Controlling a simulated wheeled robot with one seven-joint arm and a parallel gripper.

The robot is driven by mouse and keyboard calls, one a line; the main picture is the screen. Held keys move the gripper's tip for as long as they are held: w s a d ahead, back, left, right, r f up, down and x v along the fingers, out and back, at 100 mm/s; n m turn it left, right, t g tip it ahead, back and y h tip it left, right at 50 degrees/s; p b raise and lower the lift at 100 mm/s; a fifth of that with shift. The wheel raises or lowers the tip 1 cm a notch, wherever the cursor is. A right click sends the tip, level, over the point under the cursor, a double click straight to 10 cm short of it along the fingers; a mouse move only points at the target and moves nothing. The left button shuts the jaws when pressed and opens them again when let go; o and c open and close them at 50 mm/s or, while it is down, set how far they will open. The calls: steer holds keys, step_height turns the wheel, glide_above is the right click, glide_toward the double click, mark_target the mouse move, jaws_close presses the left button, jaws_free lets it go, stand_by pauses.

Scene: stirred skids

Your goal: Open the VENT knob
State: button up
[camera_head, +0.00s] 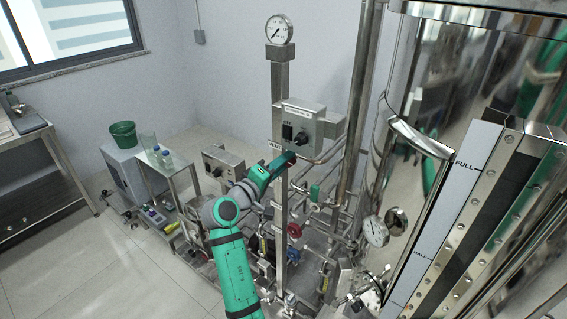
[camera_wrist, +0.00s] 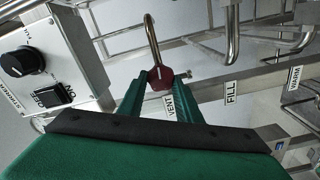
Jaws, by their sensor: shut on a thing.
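The VENT knob (camera_wrist: 160,77) is a small dark red knob on the end of a bent metal pipe in the wrist view. The VENT label (camera_wrist: 169,106) sits just below it, and the label also shows in the head view (camera_head: 274,146). My gripper (camera_wrist: 161,84) has a green finger on each side of the knob and is shut on it. In the head view my gripper (camera_head: 291,156) reaches the steel post below the control box, and the knob is hidden there. How far the knob is turned cannot be told.
A control box (camera_head: 300,121) with a black dial and switch is close above my gripper. The FILL label (camera_wrist: 231,92) and more pipes are beside the knob. A pressure gauge (camera_head: 279,29) tops the post. A large steel tank (camera_head: 470,75) stands right.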

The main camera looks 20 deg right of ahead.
steer(key=n, duration=0.5)
steer(key=shift+a, duration=0.1)
stand_by(0.4)
steer(key=o, duration=1)
steer(key=shift+o, duration=0.2)
steer(key=shift+f, duration=0.1)
steer(key=v, duration=1)
steer(key=shift+s+a, duration=0.25)
steer(key=shift+a, duration=0.05)
